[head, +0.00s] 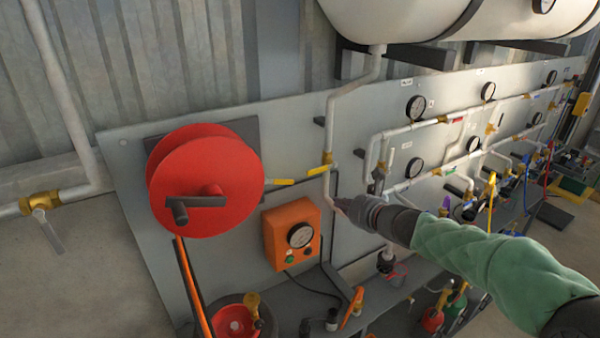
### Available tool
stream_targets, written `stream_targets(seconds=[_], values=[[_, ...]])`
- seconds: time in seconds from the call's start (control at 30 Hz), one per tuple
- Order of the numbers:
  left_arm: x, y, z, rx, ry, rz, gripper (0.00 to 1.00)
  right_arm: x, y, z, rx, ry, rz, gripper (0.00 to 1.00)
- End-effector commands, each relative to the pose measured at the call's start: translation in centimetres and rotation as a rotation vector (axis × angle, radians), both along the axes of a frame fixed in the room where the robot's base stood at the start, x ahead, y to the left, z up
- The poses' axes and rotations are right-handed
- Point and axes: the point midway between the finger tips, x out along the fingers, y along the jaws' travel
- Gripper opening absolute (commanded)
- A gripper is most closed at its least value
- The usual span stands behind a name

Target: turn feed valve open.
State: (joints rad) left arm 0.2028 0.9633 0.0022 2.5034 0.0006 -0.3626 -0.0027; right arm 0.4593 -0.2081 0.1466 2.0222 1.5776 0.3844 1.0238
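A brass valve (328,157) sits on the pale pipe that drops from the white tank. Its yellow lever (319,170) points left, across the pipe. I cannot read any label that names it as the feed valve. My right gripper (343,207) is just below this valve, at the lower stretch of the pipe, and apart from the lever. Its fingers are small and overlap the pipe, so whether they are open or shut does not show. My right arm comes in from the lower right and covers part of the panel. My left gripper is not in view.
A red hose reel (205,182) and an orange gauge box (292,234) are on the grey panel to the left. The white tank (400,18) hangs above. Pipes with gauges and small valves fill the panel to the right. A cluttered shelf lies below.

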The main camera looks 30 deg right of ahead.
Motion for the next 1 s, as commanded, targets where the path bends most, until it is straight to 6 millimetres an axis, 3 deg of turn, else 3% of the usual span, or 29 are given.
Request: stream_targets(seconds=[0.07, 0.27, 0.73, 0.8, 1.0], values=[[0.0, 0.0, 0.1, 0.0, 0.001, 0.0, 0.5, 0.1, -0.2, 0.8, 0.017, -0.014, -0.01, 0.0], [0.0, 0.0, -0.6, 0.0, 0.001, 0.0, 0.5, 2.0, 0.0, -0.2, 0.02, -0.014, -0.01, 0.0], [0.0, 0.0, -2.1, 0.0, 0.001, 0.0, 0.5, 9.7, 0.7, -2.9, 0.015, -0.013, -0.008, 0.0], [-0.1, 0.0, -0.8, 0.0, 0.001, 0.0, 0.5, 9.4, 0.5, -0.8, 0.014, -0.016, -0.011, 0.0], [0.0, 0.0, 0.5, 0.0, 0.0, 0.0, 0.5, 9.4, 0.5, 1.0, 0.014, -0.014, -0.011, 0.0]])
